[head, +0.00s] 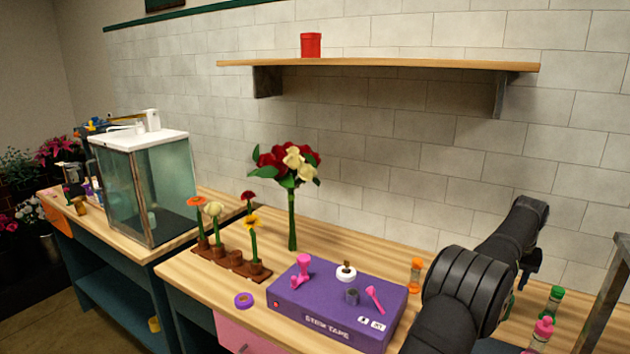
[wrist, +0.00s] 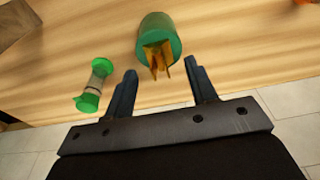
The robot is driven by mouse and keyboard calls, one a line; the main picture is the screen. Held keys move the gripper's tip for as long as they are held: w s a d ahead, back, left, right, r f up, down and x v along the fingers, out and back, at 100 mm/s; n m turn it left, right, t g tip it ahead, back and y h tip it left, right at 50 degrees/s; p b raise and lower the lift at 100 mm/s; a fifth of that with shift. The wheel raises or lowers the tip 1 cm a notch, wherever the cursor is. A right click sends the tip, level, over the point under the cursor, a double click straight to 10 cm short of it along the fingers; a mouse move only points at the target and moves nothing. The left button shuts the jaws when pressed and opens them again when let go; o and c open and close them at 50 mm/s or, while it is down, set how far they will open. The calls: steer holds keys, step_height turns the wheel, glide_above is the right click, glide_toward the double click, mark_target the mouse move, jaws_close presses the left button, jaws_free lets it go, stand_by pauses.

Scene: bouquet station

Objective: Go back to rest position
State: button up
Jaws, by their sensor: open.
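A small clear bottle with green ends (wrist: 94,85) is left of the left finger. In the head view my dark arm (head: 475,280) reaches over the right part of the wooden bench, and its bulk hides the gripper's fingers.
A purple stem tape box (head: 335,310) carries pink tools and a tape roll. A bouquet (head: 290,180) stands behind it, and a flower rack (head: 230,262) is at left. Small bottles with orange (head: 416,272), green (head: 553,300) and pink (head: 543,333) tops stand near my arm. A shelf (head: 380,65) hangs above.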

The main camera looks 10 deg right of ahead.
step_height(320, 180, down, 2)
steer(key=shift+w+f, duration=0.1)
steer(key=shift+d+r, duration=0.1)
steer(key=shift+r, duration=1.9)
steer(key=shift+f, duration=0.1)
